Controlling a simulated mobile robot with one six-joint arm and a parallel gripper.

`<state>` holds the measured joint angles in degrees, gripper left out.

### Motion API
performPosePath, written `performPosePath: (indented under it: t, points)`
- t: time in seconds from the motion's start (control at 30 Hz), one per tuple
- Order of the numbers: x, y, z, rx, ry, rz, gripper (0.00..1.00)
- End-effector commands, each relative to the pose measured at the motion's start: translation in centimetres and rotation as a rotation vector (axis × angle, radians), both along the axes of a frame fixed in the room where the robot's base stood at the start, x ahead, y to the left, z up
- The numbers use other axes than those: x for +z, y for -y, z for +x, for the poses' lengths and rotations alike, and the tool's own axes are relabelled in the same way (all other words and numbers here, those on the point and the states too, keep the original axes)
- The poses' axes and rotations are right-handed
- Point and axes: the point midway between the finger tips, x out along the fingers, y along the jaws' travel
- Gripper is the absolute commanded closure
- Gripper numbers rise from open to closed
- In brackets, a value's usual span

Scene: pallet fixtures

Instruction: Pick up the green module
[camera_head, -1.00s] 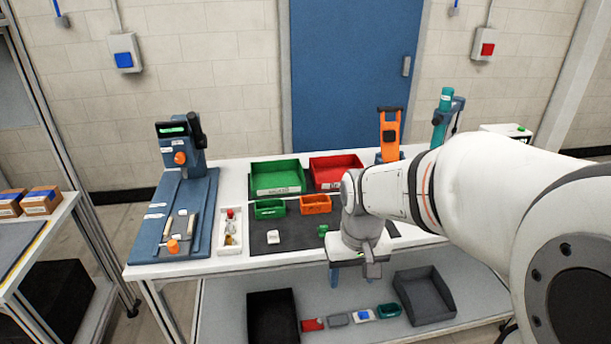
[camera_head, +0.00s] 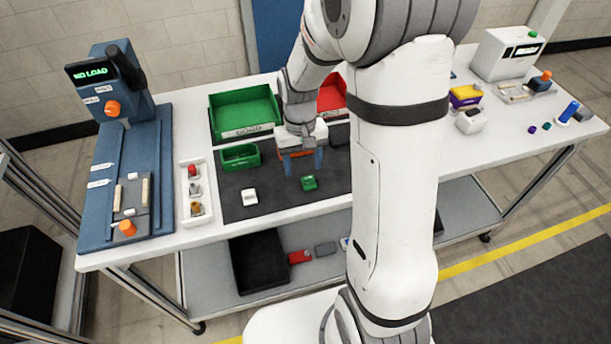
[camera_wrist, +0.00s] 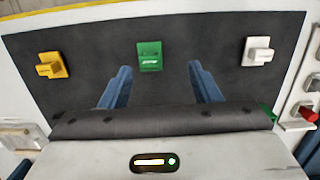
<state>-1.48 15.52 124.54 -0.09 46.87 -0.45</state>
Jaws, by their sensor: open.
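The green module (camera_head: 309,182) is a small green block lying on the dark mat (camera_head: 270,200) on the white table. In the wrist view the green module (camera_wrist: 149,57) lies beyond the fingertips, centred between their lines. My gripper (camera_head: 304,166) has two blue fingers pointing down, a little above and behind the module in the head view. In the wrist view my gripper (camera_wrist: 159,68) is open and empty, its fingers spread wider than the module. They do not touch it.
A white module (camera_head: 249,197) and a yellow module (camera_wrist: 51,65) lie on the mat at either side. A small green bin (camera_head: 240,157), a large green bin (camera_head: 245,112) and a red bin (camera_head: 332,95) stand behind. A parts tray (camera_head: 194,195) and a blue press (camera_head: 125,150) are left.

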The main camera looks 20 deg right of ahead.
Motion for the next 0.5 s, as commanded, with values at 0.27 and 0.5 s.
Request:
performPosePath:
  t: [0.27, 0.5]
  points:
    - [-3.2, 1.7, 0.1, -0.025, -0.005, 0.0, 0.44]
    - [-5.6, 1.9, -0.1, -0.029, -0.002, 0.0, 0.44]
